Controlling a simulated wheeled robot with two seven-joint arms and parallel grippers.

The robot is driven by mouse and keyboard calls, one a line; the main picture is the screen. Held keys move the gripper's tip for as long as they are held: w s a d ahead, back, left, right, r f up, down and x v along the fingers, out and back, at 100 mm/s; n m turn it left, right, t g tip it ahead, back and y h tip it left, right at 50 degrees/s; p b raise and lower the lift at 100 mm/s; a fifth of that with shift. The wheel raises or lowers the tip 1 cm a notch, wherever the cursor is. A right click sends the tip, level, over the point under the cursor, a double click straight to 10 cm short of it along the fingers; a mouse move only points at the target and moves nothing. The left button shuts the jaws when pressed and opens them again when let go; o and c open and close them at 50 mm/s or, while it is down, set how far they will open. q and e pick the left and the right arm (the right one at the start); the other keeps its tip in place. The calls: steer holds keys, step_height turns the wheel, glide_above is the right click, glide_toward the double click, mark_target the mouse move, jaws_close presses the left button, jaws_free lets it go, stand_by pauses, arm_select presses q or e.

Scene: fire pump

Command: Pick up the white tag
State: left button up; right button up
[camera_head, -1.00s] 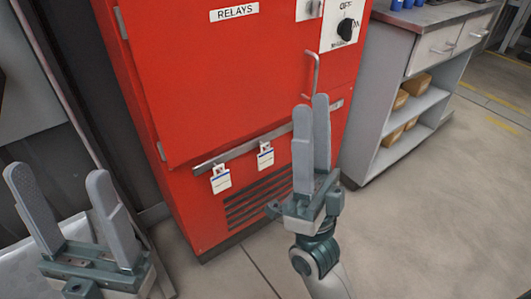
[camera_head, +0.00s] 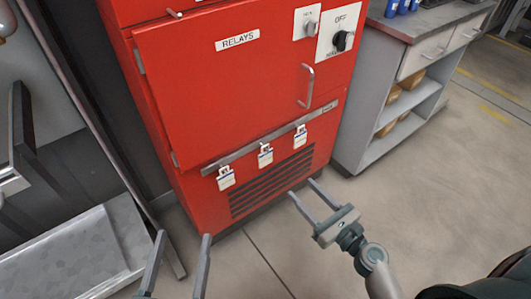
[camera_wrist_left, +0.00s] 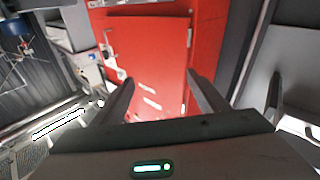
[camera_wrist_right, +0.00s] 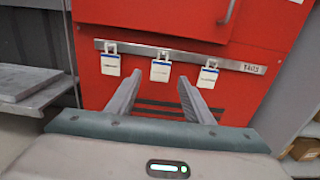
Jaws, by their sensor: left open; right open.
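Three white tags hang in a row from a metal rail (camera_head: 255,146) on the red cabinet: a left tag (camera_head: 226,179), a middle tag (camera_head: 265,156) and a right tag (camera_head: 300,138). In the right wrist view the left tag (camera_wrist_right: 110,65), middle tag (camera_wrist_right: 160,71) and right tag (camera_wrist_right: 207,77) hang beyond my fingers. My right gripper (camera_head: 302,188) is open and empty, below and in front of the right tag. My left gripper (camera_head: 182,236) is open and empty at the bottom of the head view, apart from the cabinet.
The red cabinet (camera_head: 190,90) has a RELAYS label, a handle (camera_head: 306,86), a knob (camera_head: 341,40) and a vent below the rail. A grey workbench (camera_head: 370,105) with shelves stands at right. A metal platform (camera_head: 75,250) lies at left. Floor at right is clear.

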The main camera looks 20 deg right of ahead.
stand_by(0.3)
steer(key=p, duration=0.1)
glide_toward(271, 154)
steer(key=w+a+r, duration=0.1)
steer(key=a+r, duration=0.2)
arm_select(q)
steer(key=f, duration=0.1)
steer(key=f+g, duration=0.2)
steer(key=shift+w+a+f+y, duration=0.2)
steer(key=shift+w+a+y, duration=0.1)
steer(key=shift+y, duration=0.1)
arm_select(e)
steer(key=shift+w+a+r, duration=0.1)
steer(key=shift+a+r, duration=0.1)
steer(key=shift+r, duration=0.05)
arm_select(q)
steer(key=shift+d+r+t, duration=0.1)
steer(key=shift+r+t, duration=0.2)
steer(key=shift+r, duration=0.05)
arm_select(e)
steer(key=x, duration=0.5)
steer(key=shift+w+d+r, duration=0.15)
steer(key=shift+w+d, duration=0.1)
steer(key=shift+d, duration=0.05)
arm_select(q)
steer(key=shift+s, duration=0.1)
arm_select(e)
steer(key=c, duration=1.1)
